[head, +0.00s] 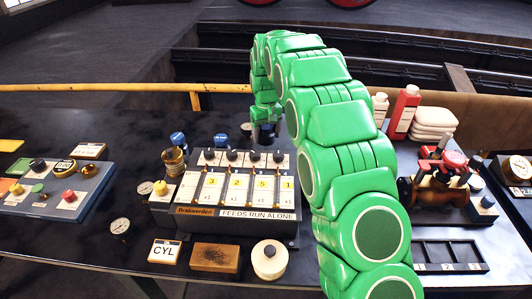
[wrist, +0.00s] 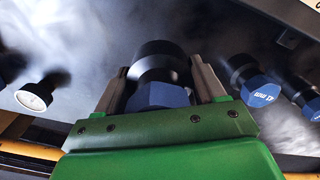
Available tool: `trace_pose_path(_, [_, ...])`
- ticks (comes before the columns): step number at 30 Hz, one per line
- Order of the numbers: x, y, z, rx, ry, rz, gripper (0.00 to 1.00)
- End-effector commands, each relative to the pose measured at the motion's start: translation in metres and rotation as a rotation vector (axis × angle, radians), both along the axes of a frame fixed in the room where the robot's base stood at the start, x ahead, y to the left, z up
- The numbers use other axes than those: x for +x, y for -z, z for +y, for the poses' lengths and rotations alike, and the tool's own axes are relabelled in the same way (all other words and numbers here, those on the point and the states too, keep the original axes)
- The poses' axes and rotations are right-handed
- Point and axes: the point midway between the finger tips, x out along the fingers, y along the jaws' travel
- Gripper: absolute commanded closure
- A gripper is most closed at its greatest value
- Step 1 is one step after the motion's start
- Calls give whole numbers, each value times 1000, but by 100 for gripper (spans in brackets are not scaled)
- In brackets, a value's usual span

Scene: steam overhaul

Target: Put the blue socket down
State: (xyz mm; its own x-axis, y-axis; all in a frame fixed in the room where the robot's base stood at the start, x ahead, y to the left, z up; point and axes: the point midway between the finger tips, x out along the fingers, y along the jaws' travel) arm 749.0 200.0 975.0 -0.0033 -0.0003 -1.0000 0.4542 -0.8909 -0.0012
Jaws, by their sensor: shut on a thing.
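The blue socket (wrist: 158,95), with a black round end, sits between the two fingers of my gripper (wrist: 160,84) in the wrist view. My gripper is shut on it. In the head view my gripper (head: 265,128) is low over the dark bench top, behind the control panel, and the arm reaches over from the right. Whether the held socket touches the bench cannot be told. Two other blue sockets stand to the left in the head view, one (head: 220,140) nearer and one (head: 178,139) farther. They show at the right in the wrist view (wrist: 258,90).
The control panel (head: 235,215) with knobs and sliders stands in front of my gripper. A small gauge (head: 246,128) is close to it on the left. A yellow rail (head: 130,87) runs behind. At right are a red bottle (head: 403,112), a valve and an empty divided tray (head: 445,256).

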Motion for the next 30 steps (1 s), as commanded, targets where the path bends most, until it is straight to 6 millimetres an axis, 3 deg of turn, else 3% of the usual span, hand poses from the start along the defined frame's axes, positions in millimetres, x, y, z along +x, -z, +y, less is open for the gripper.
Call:
trace_pose_path(6, [0,33,0,0,0,-1,86])
trace_pose_path(14, [1,50,0,1,0,-4,86])
trace_pose_path(21, [0,78,0,0,0,0,86])
trace_pose_path(30, [1,79,0,0,0,-3,86])
